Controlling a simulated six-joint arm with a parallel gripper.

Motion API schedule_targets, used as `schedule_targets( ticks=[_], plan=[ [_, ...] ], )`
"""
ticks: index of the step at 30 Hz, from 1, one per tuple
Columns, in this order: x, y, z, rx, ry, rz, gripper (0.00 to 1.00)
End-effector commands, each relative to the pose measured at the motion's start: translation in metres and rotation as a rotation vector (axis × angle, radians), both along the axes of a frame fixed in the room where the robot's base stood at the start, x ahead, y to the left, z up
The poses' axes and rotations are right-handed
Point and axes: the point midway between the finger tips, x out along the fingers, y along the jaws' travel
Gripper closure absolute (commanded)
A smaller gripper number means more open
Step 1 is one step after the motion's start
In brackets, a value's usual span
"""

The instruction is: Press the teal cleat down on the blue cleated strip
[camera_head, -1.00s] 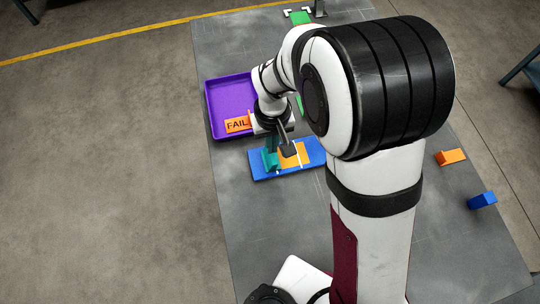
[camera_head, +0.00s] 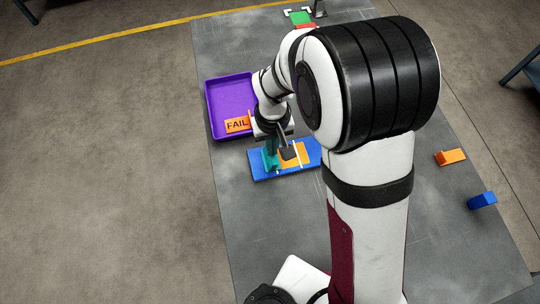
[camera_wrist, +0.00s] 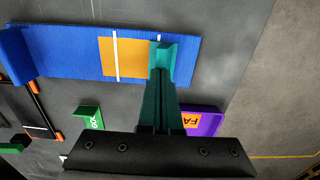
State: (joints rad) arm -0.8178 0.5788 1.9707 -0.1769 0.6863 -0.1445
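The blue cleated strip (camera_head: 310,160) lies flat on the grey table; it also shows across the top of the wrist view (camera_wrist: 60,55). An orange patch (camera_wrist: 122,60) with white lines covers part of it. The teal cleat (camera_wrist: 166,52) is at the patch's right edge in the wrist view, and at its left side in the head view (camera_head: 268,162). My gripper (camera_wrist: 160,82) points down at the strip, its teal fingers close together at the cleat. It looks shut on the cleat. Whether the cleat's underside touches the strip is hidden.
A purple tray (camera_head: 208,112) with an orange FAIL label (camera_head: 237,125) stands just behind the strip. An orange block (camera_head: 450,157) and a blue block (camera_head: 481,200) lie at the right. A green item (camera_head: 300,18) is at the back. Open table lies in front of the strip.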

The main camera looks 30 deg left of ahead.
Motion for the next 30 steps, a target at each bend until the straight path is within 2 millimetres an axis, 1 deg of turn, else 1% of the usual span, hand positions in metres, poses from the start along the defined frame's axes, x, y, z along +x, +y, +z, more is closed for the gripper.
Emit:
schedule_targets(
  ticks=[8,11,30],
  plan=[
    [0.000,0.000,-0.002,-0.001,0.001,0.000,1.00],
    [0.000,0.000,0.001,-0.001,0.001,0.000,1.00],
    [0.000,0.000,0.072,0.001,-0.001,0.000,1.00]
  ],
)
